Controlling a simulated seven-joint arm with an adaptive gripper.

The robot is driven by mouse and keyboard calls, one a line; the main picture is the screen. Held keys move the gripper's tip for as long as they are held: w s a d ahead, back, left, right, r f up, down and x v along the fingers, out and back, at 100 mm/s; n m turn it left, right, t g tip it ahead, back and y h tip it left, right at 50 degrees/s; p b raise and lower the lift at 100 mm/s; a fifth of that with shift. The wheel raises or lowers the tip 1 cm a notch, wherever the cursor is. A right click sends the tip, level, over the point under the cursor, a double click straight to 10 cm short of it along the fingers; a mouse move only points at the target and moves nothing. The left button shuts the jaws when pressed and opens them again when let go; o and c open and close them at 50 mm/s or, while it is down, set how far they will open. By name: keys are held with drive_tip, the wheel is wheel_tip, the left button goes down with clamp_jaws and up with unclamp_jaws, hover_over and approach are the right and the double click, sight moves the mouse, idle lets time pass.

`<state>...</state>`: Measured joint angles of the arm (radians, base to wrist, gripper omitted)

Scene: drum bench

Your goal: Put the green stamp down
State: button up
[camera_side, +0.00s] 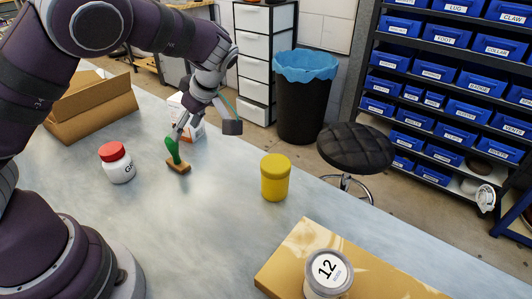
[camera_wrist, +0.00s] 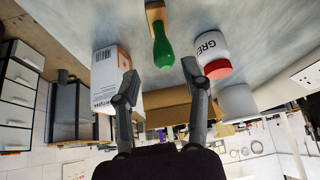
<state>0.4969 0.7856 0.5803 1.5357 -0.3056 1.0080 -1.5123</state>
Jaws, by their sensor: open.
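The green stamp (camera_side: 172,148) stands on the grey bench with its wooden base (camera_side: 179,166) down and its green handle up, leaning slightly. It also shows in the wrist view (camera_wrist: 162,48), where the picture is upside down. My gripper (camera_side: 206,126) is open, with its fingers spread wide. In the wrist view my gripper (camera_wrist: 160,77) has the handle showing between and beyond its fingertips, with nothing held. In the side view one finger is close to the handle top; I cannot tell whether they touch.
A red-lidded white jar (camera_side: 117,165) is left of the stamp. A white and orange box (camera_side: 190,122) stands close behind it. A yellow jar (camera_side: 275,178) is to the right. A cardboard box (camera_side: 90,105) lies behind left. A jar marked 12 (camera_side: 327,275) is on a front board.

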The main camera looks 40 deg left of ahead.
drive_tip(key=s+d+r+m+t+h, duration=0.6)
drive_tip(key=s+m, duration=0.6)
drive_tip(key=m, duration=0.7)
wheel_tip(320, 180, up, 4)
drive_tip(key=shift+d+f+m+t+h, duration=0.1)
drive_tip(key=shift+d+m+t+h, duration=0.25)
drive_tip(key=shift+d, duration=0.6)
